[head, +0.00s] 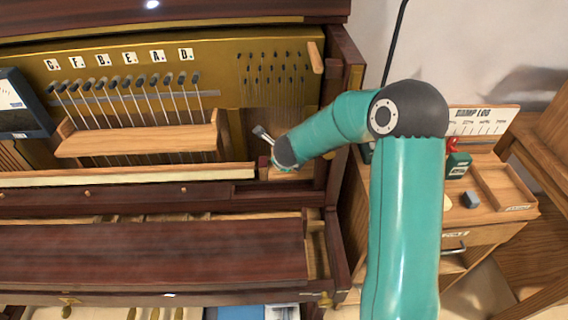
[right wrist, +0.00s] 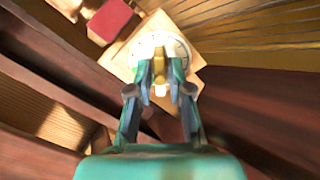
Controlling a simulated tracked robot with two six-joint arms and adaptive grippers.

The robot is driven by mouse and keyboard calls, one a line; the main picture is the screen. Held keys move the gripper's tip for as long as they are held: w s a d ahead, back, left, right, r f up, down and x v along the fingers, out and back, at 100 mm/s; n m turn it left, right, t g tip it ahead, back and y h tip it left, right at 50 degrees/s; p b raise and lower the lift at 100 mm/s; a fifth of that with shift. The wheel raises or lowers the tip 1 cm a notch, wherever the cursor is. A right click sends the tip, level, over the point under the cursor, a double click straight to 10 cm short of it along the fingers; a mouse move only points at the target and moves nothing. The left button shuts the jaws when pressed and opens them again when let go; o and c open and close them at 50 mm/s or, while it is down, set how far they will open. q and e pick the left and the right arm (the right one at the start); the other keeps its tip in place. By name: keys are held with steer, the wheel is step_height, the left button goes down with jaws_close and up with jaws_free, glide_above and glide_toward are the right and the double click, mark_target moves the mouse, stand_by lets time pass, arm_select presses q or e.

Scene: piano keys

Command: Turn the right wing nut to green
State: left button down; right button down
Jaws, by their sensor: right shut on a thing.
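In the right wrist view a yellow brass wing nut (right wrist: 159,66) stands in front of a round white dial (right wrist: 176,45) on a pale wooden block (right wrist: 207,53). My right gripper (right wrist: 161,82) is shut on the wing nut, with a finger on either side. The dial's markings are too small and partly covered, so I cannot tell which colour the nut points at. In the head view my right arm reaches into the right end of the open piano, and its wrist hides the nut and dial. My left gripper is in neither view.
The piano's dark right side post (head: 342,110) stands close to my arm. A wooden cabinet (head: 505,188) with small items stands right.

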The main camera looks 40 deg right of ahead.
steer(key=shift+f, duration=0.15)
steer(key=shift+a+f+m+b, duration=0.1)
steer(key=shift+m+b, duration=0.5)
steer(key=shift+m, duration=0.1)
steer(key=shift+m+b, duration=0.4)
steer(key=shift+m, duration=0.4)
steer(key=shift+m+b, duration=0.7)
steer(key=shift+m, duration=0.3)
steer(key=shift+s+m, duration=0.1)
steer(key=shift+m, duration=0.7)
steer(key=shift+b, duration=0.3)
